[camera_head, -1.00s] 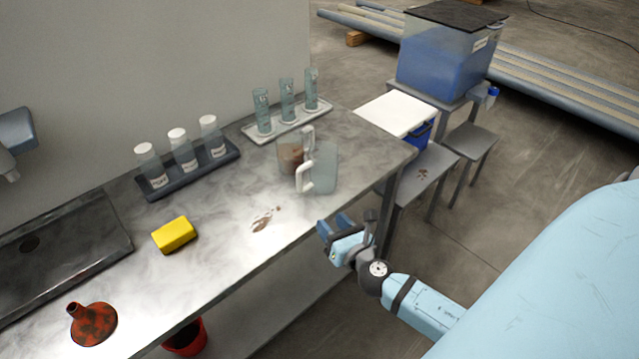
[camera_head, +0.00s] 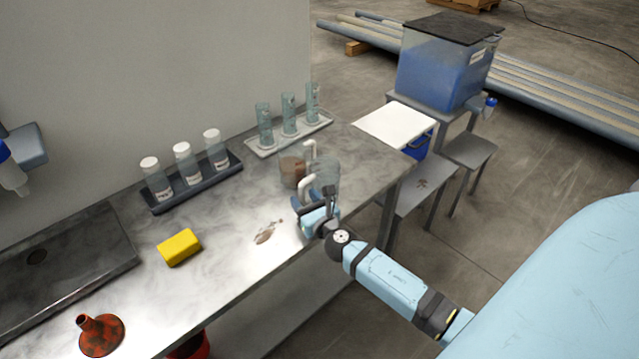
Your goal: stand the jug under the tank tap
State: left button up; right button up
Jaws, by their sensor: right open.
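A clear jug (camera_head: 329,174) with a white handle stands upright on the bench near its right end. A second jug (camera_head: 291,172) with brown contents stands just behind and left of it. My right gripper (camera_head: 312,203) is open at the near side of the clear jug, by its handle. The fingers overlap the jug's lower part in view, and I cannot tell whether they touch it. The tank (camera_head: 438,78) with blue liquid stands on a stand at the back right. Its tap (camera_head: 488,106) sticks out on the right, above a low stool (camera_head: 470,151). My left gripper is out of view.
Glass cylinders stand in a tray (camera_head: 262,152) behind the jugs. A bottle rack (camera_head: 160,207), yellow sponge (camera_head: 179,247), red funnel (camera_head: 101,335) and sink (camera_head: 70,262) are further left.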

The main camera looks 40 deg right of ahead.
jog(key=shift+w+d+f, duration=0.1)
jog(key=shift+w, duration=0.85)
jog(key=shift+c, duration=0.3)
grip_shut()
